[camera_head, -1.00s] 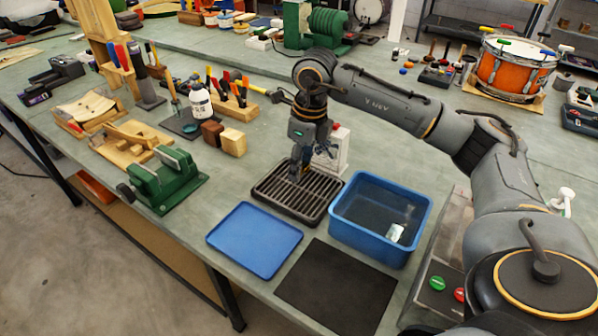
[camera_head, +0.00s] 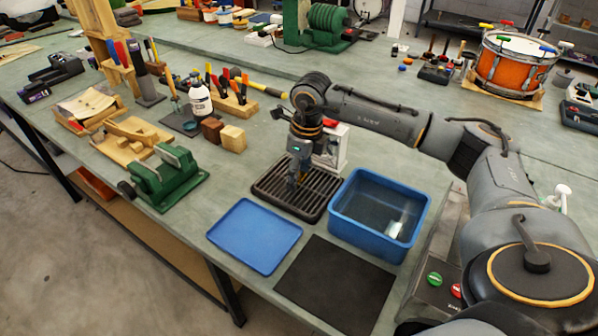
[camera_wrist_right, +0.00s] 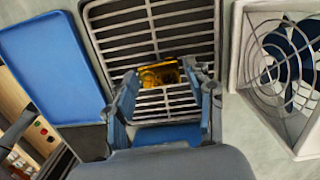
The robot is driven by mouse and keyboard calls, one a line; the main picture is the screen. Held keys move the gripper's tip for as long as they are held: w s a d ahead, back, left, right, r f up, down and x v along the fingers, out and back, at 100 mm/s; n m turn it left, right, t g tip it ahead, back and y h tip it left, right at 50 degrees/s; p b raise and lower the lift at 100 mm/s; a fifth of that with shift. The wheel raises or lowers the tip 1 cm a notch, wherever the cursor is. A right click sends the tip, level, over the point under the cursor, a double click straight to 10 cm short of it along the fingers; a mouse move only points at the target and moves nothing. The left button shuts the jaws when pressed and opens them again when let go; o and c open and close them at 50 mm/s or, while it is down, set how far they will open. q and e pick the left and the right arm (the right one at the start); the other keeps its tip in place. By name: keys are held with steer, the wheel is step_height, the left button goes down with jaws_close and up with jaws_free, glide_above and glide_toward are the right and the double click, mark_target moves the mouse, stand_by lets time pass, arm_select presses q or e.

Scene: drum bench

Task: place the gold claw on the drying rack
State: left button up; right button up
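The gold claw (camera_wrist_right: 158,75) shows in the right wrist view as a small gold piece between the fingertips of my right gripper (camera_wrist_right: 160,72). It spans nearly the whole gap between the fingers, which look closed on it. The drying rack (camera_wrist_right: 150,22) is a dark slatted grid right below and behind the claw. In the head view my right gripper (camera_head: 297,180) points down over the drying rack (camera_head: 268,196). The claw is mostly hidden there, and I cannot tell whether it touches the slats. My left gripper is not in view.
A blue tray (camera_head: 255,237) lies left of the rack and a blue bin (camera_head: 380,210) stands right of it. A black mat (camera_head: 337,287) is in front. A white box with a fan grille (camera_wrist_right: 280,75) stands close beside the gripper. A green vise (camera_head: 168,180) is further left.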

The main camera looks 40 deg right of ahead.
steer(key=shift+o, duration=0.2)
steer(key=shift+r, duration=0.1)
steer(key=shift+r, duration=0.25)
step_height(320, 180, up, 12)
steer(key=s, duration=0.1)
steer(key=shift+d+f+b, duration=0.15)
steer(key=shift+d+b, duration=0.15)
steer(key=shift+b, duration=0.15)
steer(key=shift+s, duration=0.1)
stand_by(0.9)
